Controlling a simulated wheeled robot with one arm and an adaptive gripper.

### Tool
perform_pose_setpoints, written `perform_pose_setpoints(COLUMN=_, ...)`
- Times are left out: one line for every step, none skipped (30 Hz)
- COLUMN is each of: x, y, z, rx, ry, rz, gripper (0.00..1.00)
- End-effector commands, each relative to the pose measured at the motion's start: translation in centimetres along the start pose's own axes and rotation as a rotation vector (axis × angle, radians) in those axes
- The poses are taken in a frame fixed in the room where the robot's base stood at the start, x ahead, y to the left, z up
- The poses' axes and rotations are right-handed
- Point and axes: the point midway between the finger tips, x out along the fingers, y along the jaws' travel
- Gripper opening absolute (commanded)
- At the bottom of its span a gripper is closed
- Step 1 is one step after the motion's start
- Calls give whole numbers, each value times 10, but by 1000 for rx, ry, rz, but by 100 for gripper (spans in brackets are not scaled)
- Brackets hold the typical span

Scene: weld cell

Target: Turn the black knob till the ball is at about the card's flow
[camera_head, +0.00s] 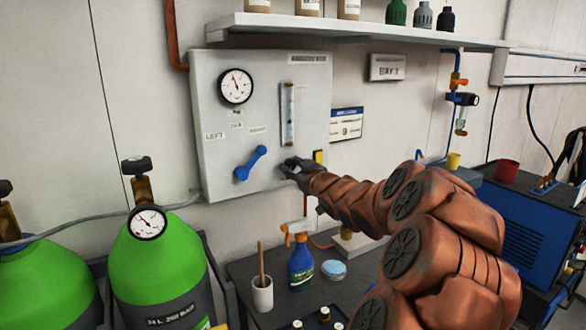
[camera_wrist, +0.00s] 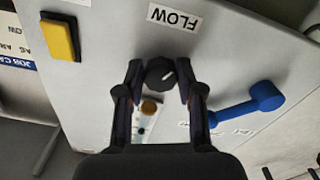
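The black knob (camera_wrist: 160,73) with a white pointer mark sits on the grey panel (camera_head: 220,112); its FLOW label (camera_wrist: 174,17) appears upside down in the wrist view. My gripper (camera_wrist: 160,70) has one fingertip on each side of the knob, very close; I cannot tell whether they touch it. In the head view my gripper (camera_head: 292,168) is at the panel's lower right and hides the knob. The upright flow tube (camera_head: 289,113) is above it; the ball is too small to make out. The job card (camera_head: 346,123) hangs right of the panel, its writing unreadable.
A blue lever (camera_head: 250,163) is left of my gripper on the panel, and a yellow block (camera_wrist: 60,37) is on the other side. A round gauge (camera_head: 235,86) is higher up. Green cylinders (camera_head: 158,265) stand at lower left; a bench with a spray bottle (camera_head: 300,262) is below.

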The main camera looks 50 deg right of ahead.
Motion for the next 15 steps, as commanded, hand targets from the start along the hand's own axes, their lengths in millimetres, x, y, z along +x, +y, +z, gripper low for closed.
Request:
perform_pose_setpoints(x=0, y=0, z=0, rx=0, ry=0, rz=0, gripper=44)
perform_pose_setpoints(x=0, y=0, z=0, rx=0, ry=0, rz=0, gripper=47)
perform_pose_setpoints(x=0, y=0, z=0, rx=0, ry=0, rz=0, gripper=51)
perform_pose_setpoints(x=0, y=0, z=0, rx=0, ry=0, rz=0, gripper=54)
perform_pose_setpoints(x=0, y=0, z=0, rx=0, ry=0, rz=0, gripper=57)
perform_pose_setpoints(x=0, y=0, z=0, rx=0, ry=-1, rz=0, gripper=59)
perform_pose_setpoints(x=0, y=0, z=0, rx=0, ry=-1, rz=0, gripper=59)
perform_pose_setpoints(x=0, y=0, z=0, rx=0, ry=-1, rz=0, gripper=59)
perform_pose_setpoints(x=0, y=0, z=0, rx=0, ry=-1, rz=0, gripper=59)
perform_pose_setpoints(x=0, y=0, z=0, rx=1, ry=-1, rz=0, gripper=59)
perform_pose_setpoints(x=0, y=0, z=0, rx=0, ry=-1, rz=0, gripper=59)
perform_pose_setpoints(x=0, y=0, z=0, rx=0, ry=-1, rz=0, gripper=59)
perform_pose_setpoints(x=0, y=0, z=0, rx=0, ry=-1, rz=0, gripper=59)
perform_pose_setpoints(x=0, y=0, z=0, rx=1, ry=-1, rz=0, gripper=59)
perform_pose_setpoints(x=-1, y=0, z=0, rx=1, ry=-1, rz=0, gripper=59)
